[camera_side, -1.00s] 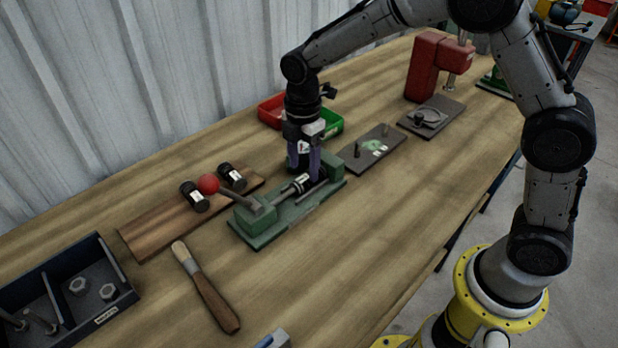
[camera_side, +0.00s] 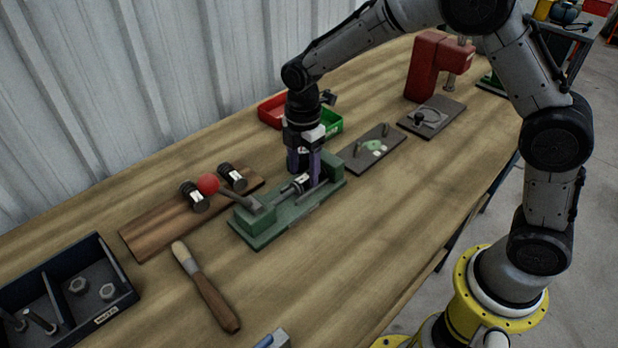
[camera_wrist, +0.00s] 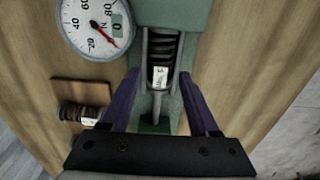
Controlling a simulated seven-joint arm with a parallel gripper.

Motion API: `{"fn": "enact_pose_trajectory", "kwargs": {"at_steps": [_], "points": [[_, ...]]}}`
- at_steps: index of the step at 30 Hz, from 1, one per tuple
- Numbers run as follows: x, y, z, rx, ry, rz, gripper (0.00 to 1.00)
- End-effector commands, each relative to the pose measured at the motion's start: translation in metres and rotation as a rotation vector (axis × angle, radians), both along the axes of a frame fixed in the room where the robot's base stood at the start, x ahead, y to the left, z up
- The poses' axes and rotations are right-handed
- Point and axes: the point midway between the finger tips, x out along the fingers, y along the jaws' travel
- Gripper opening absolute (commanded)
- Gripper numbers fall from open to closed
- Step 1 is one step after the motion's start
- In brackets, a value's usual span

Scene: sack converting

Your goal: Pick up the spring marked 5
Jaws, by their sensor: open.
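A dark coil spring (camera_wrist: 163,48) with a white label lies in the channel of a green test fixture (camera_wrist: 172,12), in line with a metal rod. I cannot read the label's mark for certain. In the side view the fixture (camera_side: 258,238) stands on the bench, and the spring's white label (camera_side: 300,183) shows between the fingers. My gripper (camera_wrist: 160,76) is open, its purple fingers on either side of the spring with gaps visible. In the side view my gripper (camera_side: 304,178) is low over the fixture. Two more labelled springs, a left one (camera_side: 193,197) and a right one (camera_side: 232,176), lie on a wooden board.
A red-ball lever (camera_side: 208,184) juts from the fixture towards the board (camera_side: 150,236). A round gauge (camera_wrist: 97,25) sits close beside the fixture. A brush (camera_side: 207,290), a dark hardware tray (camera_side: 122,292), red (camera_side: 270,110) and green (camera_side: 333,125) bins stand around.

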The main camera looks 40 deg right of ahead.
Motion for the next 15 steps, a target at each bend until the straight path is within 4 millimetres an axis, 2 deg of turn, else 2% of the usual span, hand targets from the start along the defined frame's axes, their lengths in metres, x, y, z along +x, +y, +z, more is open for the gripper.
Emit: {"fn": "enact_pose_trajectory", "kwargs": {"at_steps": [15], "points": [[-0.001, 0.0, -0.012, 0.0, 0.002, 0.0, 0.61]]}}
